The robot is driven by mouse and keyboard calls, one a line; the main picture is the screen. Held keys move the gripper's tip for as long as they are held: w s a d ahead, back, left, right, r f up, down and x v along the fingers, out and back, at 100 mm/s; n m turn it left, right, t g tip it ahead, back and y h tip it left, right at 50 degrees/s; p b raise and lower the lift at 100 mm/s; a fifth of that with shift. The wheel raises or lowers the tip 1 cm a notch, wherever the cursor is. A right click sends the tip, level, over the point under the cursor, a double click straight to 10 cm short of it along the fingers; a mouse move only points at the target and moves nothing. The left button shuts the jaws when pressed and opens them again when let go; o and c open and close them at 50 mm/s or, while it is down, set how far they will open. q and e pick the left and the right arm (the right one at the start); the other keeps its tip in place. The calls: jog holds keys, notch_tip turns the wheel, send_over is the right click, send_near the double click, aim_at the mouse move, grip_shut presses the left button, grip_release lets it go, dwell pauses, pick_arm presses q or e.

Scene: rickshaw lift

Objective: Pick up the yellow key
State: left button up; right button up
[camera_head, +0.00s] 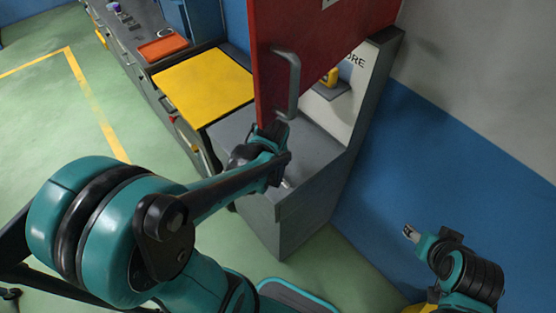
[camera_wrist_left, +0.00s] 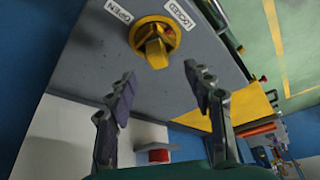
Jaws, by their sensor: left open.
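A small yellow object, which may be the yellow key (camera_head: 331,76), is on a dark little shelf against the white panel, partly behind the red door. A yellow knob (camera_wrist_left: 155,42) sits on a grey surface between labels reading OPEN and LOCKED in the left wrist view. My left gripper (camera_head: 275,130) is below the red door's handle, over the grey cabinet. In the left wrist view my left gripper (camera_wrist_left: 162,82) is open and empty, its fingers spread with the knob beyond them. My right gripper (camera_head: 409,232) is at the lower right, away from the cabinet; its jaws are too small to judge.
The red door (camera_head: 330,35) with its grey handle (camera_head: 289,85) stands above the grey cabinet (camera_head: 290,215). A yellow panel (camera_head: 203,82) and an orange tray (camera_head: 162,47) lie on the counter to the left. The blue wall (camera_head: 430,165) is at right.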

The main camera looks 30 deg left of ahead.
pick_arm(q)
jog(key=b+x, duration=0.1)
jog(key=x, duration=0.2)
jog(key=b+x, duration=0.1)
jog(key=x, duration=0.2)
jog(key=shift+d+f, duration=0.15)
jog(key=shift+d, duration=0.05)
jog(key=shift+w+a+f, duration=0.1)
jog(key=shift+f, duration=0.1)
jog(key=shift+r, duration=0.1)
grip_shut()
